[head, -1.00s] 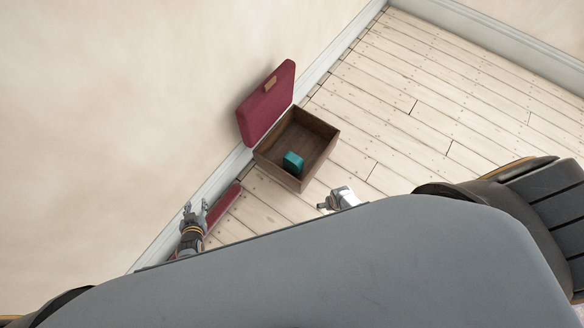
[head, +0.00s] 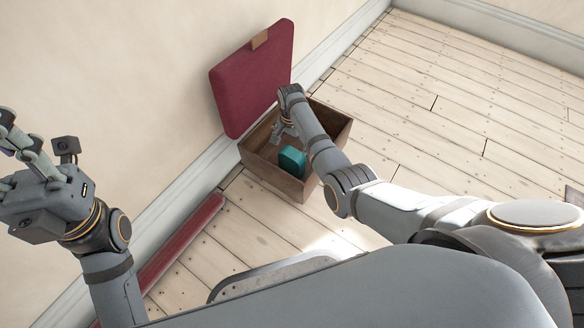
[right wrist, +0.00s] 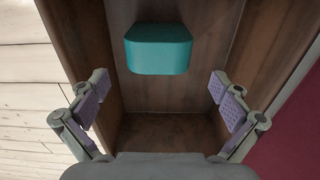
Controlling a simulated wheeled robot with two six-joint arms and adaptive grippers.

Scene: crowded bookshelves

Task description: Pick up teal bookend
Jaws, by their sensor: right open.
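The teal bookend (head: 292,160) is a small block with rounded corners inside the open wooden box (head: 297,187). My right gripper (head: 284,132) reaches down into the box, just behind the bookend in the head view. In the right wrist view its jaws (right wrist: 158,100) are wide apart and empty. The bookend (right wrist: 158,52) shows ahead, between the lines of the two fingers and not touching either. My left gripper (head: 22,150) is raised at the left edge, far from the box, with its fingers apart and nothing between them.
The box's red padded lid (head: 253,80) stands open against the wall side. A long red strip-like object (head: 180,240) lies along the baseboard. The box walls (right wrist: 75,50) close in on both sides of my right gripper.

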